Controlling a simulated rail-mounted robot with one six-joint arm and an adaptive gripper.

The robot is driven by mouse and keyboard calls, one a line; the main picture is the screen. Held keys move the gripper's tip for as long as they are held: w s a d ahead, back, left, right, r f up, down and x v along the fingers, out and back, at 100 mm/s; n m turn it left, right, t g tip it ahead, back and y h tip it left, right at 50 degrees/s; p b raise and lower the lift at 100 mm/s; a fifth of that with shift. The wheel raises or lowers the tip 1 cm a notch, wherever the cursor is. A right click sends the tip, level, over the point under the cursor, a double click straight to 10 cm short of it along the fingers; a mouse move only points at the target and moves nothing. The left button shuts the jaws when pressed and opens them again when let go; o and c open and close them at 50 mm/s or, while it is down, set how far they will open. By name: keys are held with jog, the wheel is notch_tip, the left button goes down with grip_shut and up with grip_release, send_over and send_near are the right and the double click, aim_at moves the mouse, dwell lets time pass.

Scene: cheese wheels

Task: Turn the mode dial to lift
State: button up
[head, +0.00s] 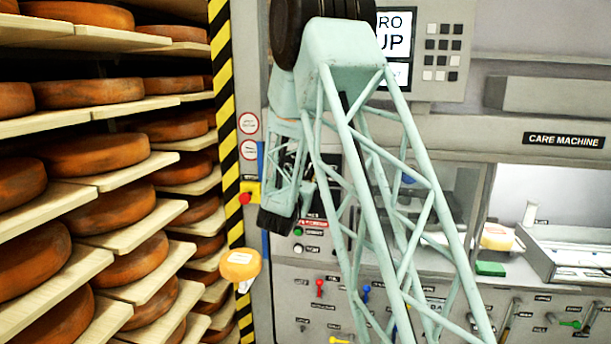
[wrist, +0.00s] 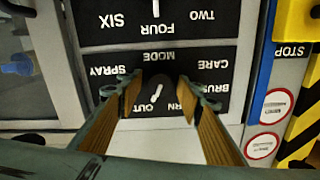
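The mode dial (wrist: 157,84) is a dark knob with a slanted white mark, on a black plate (wrist: 222,57) in the wrist view. The plate appears upside down there, with the words MODE, CARE, BRUSH, SPRAY and OUT and a partly covered word ending in RN. I see no LIFT label. My gripper (wrist: 159,86) is open, with one wood-coloured finger on each side of the dial. I cannot tell whether the fingers touch it. In the head view my gripper (head: 278,218) is a dark end in front of the panel, and the dial is hidden.
A second dial plate marked TWO, FOUR and SIX (wrist: 155,15) adjoins the mode plate. A yellow STOP housing (wrist: 299,25) stands beside it. In the head view, shelves of cheese wheels (head: 95,92) fill the left, and a loose cheese (head: 240,265) is near the striped post (head: 228,120).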

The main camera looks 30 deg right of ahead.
jog(key=c, duration=0.8)
jog(key=shift+f+m+b, duration=0.15)
jog(key=shift+m+b, duration=0.55)
jog(key=shift+b, duration=0.85)
jog(key=shift+c, duration=0.2)
jog(key=m+b, duration=0.3)
jog(key=b, duration=0.4)
jog(key=m+b, duration=0.3)
jog(key=b, duration=0.3)
jog(key=shift+m, duration=0.3)
jog(key=shift+m+b, duration=0.5)
jog(key=shift+b, duration=0.25)
jog(key=o, duration=0.8)
jog(key=shift+o, duration=0.2)
jog(key=shift+s, duration=0.1)
